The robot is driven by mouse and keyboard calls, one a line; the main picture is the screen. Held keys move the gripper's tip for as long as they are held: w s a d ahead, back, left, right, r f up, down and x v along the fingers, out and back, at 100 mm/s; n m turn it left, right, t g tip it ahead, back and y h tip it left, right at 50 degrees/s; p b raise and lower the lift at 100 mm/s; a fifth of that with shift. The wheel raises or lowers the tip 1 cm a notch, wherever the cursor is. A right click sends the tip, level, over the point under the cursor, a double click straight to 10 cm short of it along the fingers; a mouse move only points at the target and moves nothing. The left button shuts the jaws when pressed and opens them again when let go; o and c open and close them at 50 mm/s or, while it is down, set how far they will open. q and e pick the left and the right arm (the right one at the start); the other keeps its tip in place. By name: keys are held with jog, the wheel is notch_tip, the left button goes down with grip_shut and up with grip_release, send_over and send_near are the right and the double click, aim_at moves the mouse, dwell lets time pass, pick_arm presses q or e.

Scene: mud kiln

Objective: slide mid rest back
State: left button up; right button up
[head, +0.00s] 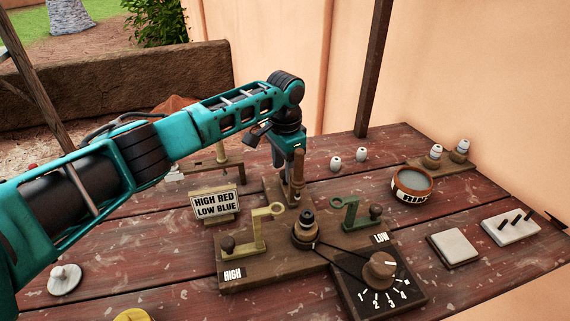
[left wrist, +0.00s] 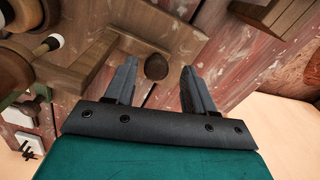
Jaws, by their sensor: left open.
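A board with HIGH and LOW labels (head: 262,268) lies on the red plank table. A dark ringed spindle (head: 306,228) stands at its middle, and behind it a wooden piece (head: 274,188) with an upright peg reaches back; I take this to be the mid rest. My left gripper (head: 291,168) points down at the peg (head: 298,178). In the left wrist view the open jaws (left wrist: 158,68) stand apart on either side of the peg's round brown top (left wrist: 156,67). I cannot tell whether they touch it. My right gripper is not in view.
A yellow ringed lever (head: 258,232) and a green one (head: 351,213) flank the spindle. A numbered dial (head: 379,268) is in front, and a sign (head: 214,203) stands left. A round bowl (head: 412,185) and two white beads (head: 348,158) lie to the right and behind.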

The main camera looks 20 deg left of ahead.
pick_arm(q)
notch_tip(320, 180, up, 13)
jog(key=shift+p, duration=0.4)
dwell(0.4)
